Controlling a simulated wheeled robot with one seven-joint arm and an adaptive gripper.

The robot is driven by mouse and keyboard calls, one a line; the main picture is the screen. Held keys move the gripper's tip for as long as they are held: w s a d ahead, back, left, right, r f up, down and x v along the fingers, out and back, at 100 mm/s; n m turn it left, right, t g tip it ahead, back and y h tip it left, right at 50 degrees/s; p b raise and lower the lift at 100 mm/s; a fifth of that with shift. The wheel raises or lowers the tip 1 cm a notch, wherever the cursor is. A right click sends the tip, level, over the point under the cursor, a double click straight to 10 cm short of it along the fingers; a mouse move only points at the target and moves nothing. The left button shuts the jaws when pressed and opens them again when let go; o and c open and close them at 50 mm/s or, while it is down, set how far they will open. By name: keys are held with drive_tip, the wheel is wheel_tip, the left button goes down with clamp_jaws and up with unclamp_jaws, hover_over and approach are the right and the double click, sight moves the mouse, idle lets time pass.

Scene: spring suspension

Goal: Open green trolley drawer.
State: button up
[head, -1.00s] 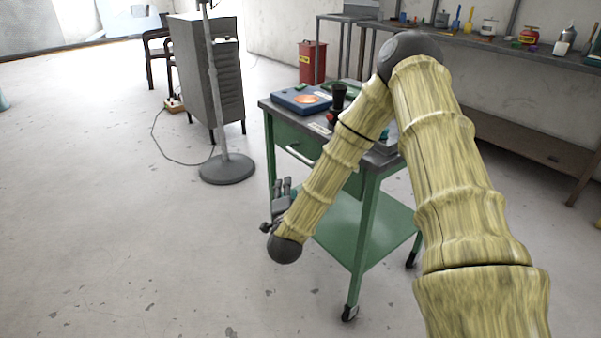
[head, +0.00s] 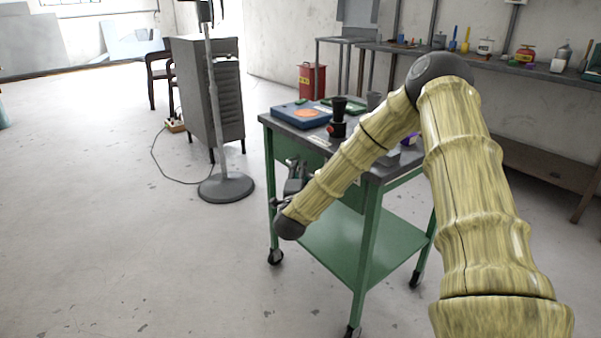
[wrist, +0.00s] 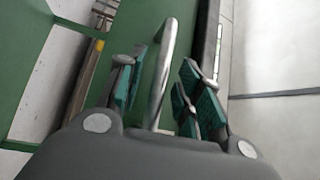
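The green trolley (head: 368,240) stands on casters right of centre in the head view, with a grey top and a lower shelf. Its green drawer front (head: 290,150) faces left and is partly hidden by my arm and gripper. My gripper (head: 297,168) is in front of the drawer. In the wrist view the drawer's metal bar handle (wrist: 163,70) lies between the parted fingers of my gripper (wrist: 160,90). Gaps show between the handle and the fingers on both sides. The drawer appears shut. Contact with the handle cannot be made out.
On the trolley top are a blue box (head: 302,114) and a black-and-red item (head: 337,120). A stand with a round base (head: 226,188) and a grey cabinet (head: 207,95) are at the left. A workbench (head: 480,55) lines the back wall.

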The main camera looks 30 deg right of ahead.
drive_tip(key=shift+x, duration=0.95)
clamp_jaws()
drive_tip(key=shift+a+f, duration=0.1)
